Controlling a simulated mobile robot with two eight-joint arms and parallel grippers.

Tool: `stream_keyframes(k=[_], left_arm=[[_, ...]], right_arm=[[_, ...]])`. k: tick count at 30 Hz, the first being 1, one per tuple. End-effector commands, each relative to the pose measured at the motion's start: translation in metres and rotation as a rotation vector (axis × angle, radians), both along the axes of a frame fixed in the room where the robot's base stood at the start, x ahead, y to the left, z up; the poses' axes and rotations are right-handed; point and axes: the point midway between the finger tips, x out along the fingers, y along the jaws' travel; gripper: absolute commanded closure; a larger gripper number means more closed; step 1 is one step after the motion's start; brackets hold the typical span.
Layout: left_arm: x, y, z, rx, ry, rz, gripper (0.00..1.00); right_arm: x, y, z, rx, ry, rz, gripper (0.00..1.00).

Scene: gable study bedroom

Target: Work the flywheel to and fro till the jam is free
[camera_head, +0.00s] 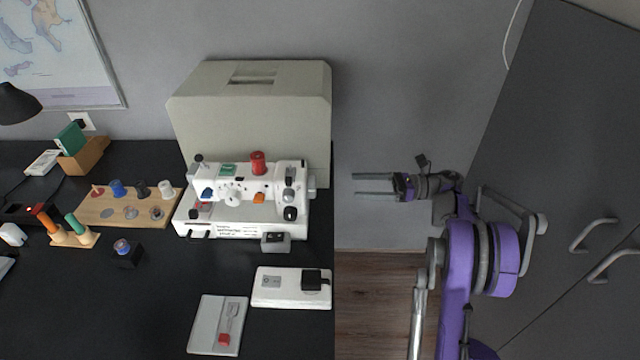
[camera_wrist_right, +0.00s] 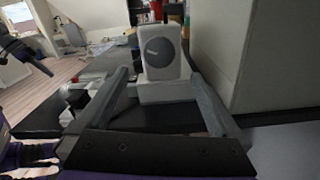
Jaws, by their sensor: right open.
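The white sewing machine (camera_head: 243,217) stands on the black desk in front of a beige case. Its flywheel (camera_head: 312,183) is at the machine's right end, seen edge-on from my head. In the right wrist view the flywheel (camera_wrist_right: 160,52) is a round grey disc facing the camera. My right gripper (camera_head: 355,184) is open and empty, its fingers pointing left at the flywheel, with a gap between. In the wrist view the disc lies between the two fingers (camera_wrist_right: 160,78), beyond their tips. My left gripper does not show in the head view.
The beige case (camera_head: 250,115) rises close behind the flywheel. A white box (camera_head: 291,288) and a grey tray (camera_head: 217,325) lie in front of the machine. A wooden spool board (camera_head: 130,208) is to the left. Right of the desk edge, grey cabinet doors (camera_head: 570,150) stand beside my arm.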

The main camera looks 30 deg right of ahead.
Motion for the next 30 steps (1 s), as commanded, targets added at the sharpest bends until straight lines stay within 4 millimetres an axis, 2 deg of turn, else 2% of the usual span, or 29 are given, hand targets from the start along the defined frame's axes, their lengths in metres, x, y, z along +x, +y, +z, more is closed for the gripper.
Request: stream_keyframes(k=[12, 18, 30], left_arm=[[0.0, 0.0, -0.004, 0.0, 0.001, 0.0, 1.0], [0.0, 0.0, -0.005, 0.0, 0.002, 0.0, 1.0], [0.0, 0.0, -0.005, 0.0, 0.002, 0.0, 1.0]], right_arm=[[0.037, 0.062, 0.001, 0.002, 0.001, 0.003, 0.0], [0.051, 0.084, 0.001, 0.002, 0.0, 0.001, 0.0], [0.055, 0.09, 0.001, 0.002, 0.0, -0.001, 0.0]])
